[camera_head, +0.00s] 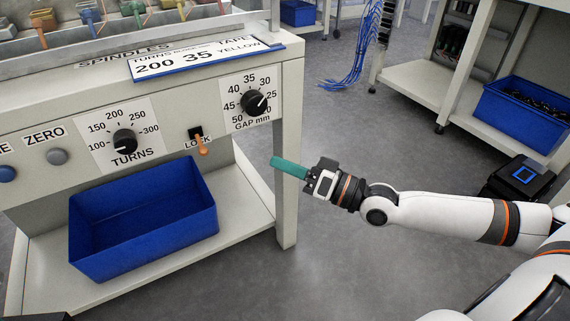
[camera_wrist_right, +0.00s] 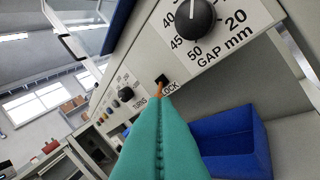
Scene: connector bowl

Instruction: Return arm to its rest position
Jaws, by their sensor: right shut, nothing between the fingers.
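My right arm (camera_head: 450,210) reaches in from the right in the head view. Its gripper (camera_head: 275,161) has teal fingers and is shut with nothing between them. It is in front of the machine's right leg, to the right of the orange LOCK lever (camera_head: 202,146). The shut teal fingers (camera_wrist_right: 158,140) fill the lower middle of the right wrist view, and the orange lever (camera_wrist_right: 163,92) shows just beyond their tips. Whether the fingers touch the lever is unclear, but in the head view they look apart from it. My left gripper is not in view.
The panel has a TURNS dial (camera_head: 125,142) and a GAP dial (camera_head: 254,102). An empty blue bin (camera_head: 145,225) stands on the shelf below. A filled blue bin (camera_head: 520,110) is on a shelf at the right. The floor (camera_head: 330,270) beside the machine is clear.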

